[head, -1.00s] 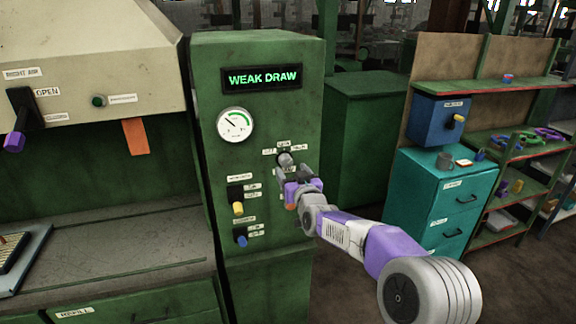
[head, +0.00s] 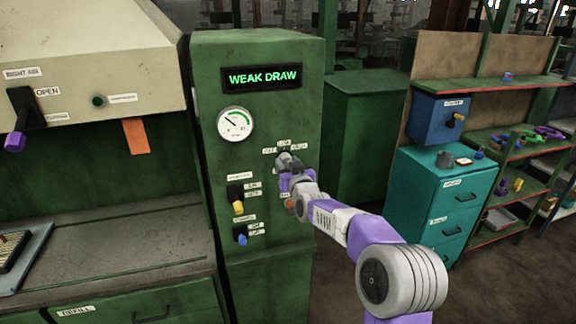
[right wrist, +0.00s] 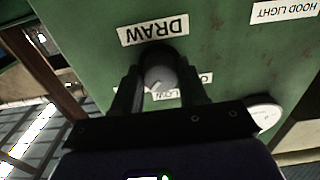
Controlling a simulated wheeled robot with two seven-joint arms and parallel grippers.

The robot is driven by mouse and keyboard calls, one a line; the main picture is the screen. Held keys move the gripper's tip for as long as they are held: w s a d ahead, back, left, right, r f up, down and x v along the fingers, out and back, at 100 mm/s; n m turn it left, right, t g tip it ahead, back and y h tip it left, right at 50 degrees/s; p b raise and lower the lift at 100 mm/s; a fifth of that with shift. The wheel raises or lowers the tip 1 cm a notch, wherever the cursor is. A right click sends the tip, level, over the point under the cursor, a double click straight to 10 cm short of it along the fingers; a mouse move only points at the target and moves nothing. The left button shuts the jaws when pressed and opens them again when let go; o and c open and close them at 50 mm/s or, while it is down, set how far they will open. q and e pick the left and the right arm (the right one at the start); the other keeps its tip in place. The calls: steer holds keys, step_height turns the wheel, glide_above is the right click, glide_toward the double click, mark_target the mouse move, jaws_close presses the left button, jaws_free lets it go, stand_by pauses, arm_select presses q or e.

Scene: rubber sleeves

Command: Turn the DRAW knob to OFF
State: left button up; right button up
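The DRAW knob (right wrist: 161,72) is a round grey knob with a pale pointer line, on the green cabinet front. In the head view the knob (head: 283,158) is partly covered by my right gripper (head: 292,166). In the right wrist view, the picture is upside down and my right gripper's (right wrist: 160,82) dark fingers stand one on each side of the knob, open, with narrow gaps seeming to show. The DRAW label (right wrist: 153,30) is clear; the position labels near the knob are partly hidden by the fingers. My left gripper is out of view.
The green cabinet (head: 210,90) carries a display (head: 262,78) reading WEAK DRAW and a round gauge (head: 235,124). A yellow switch (head: 238,207) and a blue switch (head: 240,236) sit below left of the knob. A HOOD LIGHT label (right wrist: 284,13) shows near it.

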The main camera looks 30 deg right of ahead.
steer(key=shift+c, duration=1.2)
steer(key=shift+n, duration=0.3)
steer(key=n+b, duration=0.1)
steer(key=n, duration=0.1)
steer(key=shift+n+b, duration=0.4)
steer(key=n+b, duration=0.2)
steer(key=n, duration=0.3)
steer(key=shift+b, duration=0.35)
steer(key=shift+d+n+b, duration=0.1)
steer(key=shift+n+b, duration=2.75)
steer(key=shift+n, duration=1.95)
steer(key=shift+r, duration=0.1)
